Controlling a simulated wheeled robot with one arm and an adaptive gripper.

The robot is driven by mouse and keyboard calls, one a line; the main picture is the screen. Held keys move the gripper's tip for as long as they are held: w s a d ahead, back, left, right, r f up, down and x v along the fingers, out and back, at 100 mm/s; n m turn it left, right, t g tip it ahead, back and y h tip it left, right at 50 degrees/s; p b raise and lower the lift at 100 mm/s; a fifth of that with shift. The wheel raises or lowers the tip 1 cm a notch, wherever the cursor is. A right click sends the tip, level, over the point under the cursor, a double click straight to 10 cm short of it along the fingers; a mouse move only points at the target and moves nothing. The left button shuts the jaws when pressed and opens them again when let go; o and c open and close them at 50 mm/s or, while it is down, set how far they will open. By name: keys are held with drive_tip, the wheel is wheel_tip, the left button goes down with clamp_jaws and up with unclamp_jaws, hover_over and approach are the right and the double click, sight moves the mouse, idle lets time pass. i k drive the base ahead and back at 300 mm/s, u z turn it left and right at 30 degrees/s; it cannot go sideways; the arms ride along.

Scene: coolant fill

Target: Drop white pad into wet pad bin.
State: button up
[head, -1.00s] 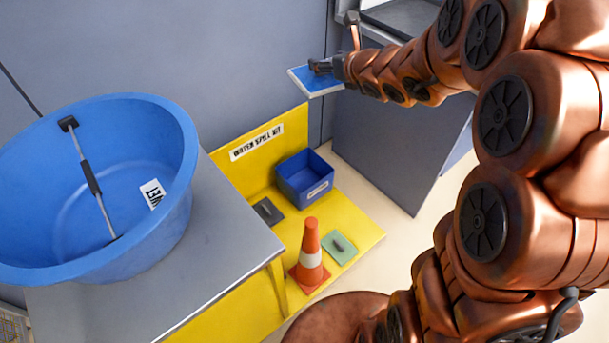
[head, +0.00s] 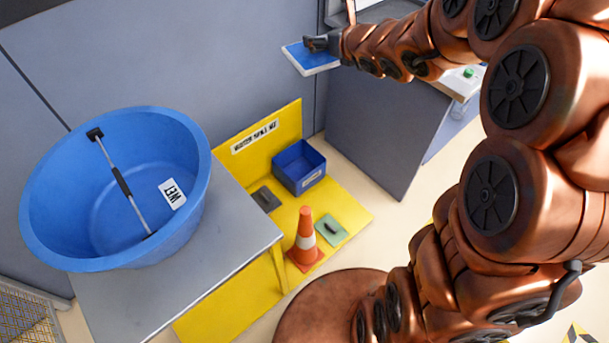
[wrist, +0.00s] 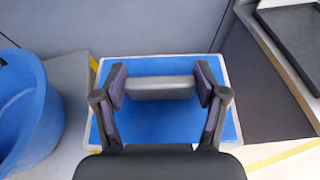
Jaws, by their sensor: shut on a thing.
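The white pad (head: 312,62) has a blue top face with a grey handle block. In the wrist view the blue face (wrist: 165,122) lies beneath my gripper, and the handle (wrist: 160,88) sits between the two fingers. My gripper (head: 318,44) is shut on this handle and holds the pad in the air, in front of the grey wall. The wet pad bin is the large round blue tub (head: 100,190) with a "WET" label (head: 172,194) inside, at the left on a grey table. Its right side (wrist: 30,120) shows at the wrist view's left edge. The pad is apart from the tub.
A yellow water spill kit stand (head: 345,205) holds a blue box (head: 299,166), an orange cone (head: 305,240), a green pad (head: 331,231) and a dark grey pad (head: 266,199). A thin rod (head: 120,180) crosses the tub. A grey cabinet (head: 385,130) stands at right.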

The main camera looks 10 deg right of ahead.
sight(302, 174)
drive_tip(key=k, duration=0.35)
drive_tip(key=z, duration=1.1)
drive_tip(key=i, duration=1.65)
drive_tip(key=u, duration=2.65)
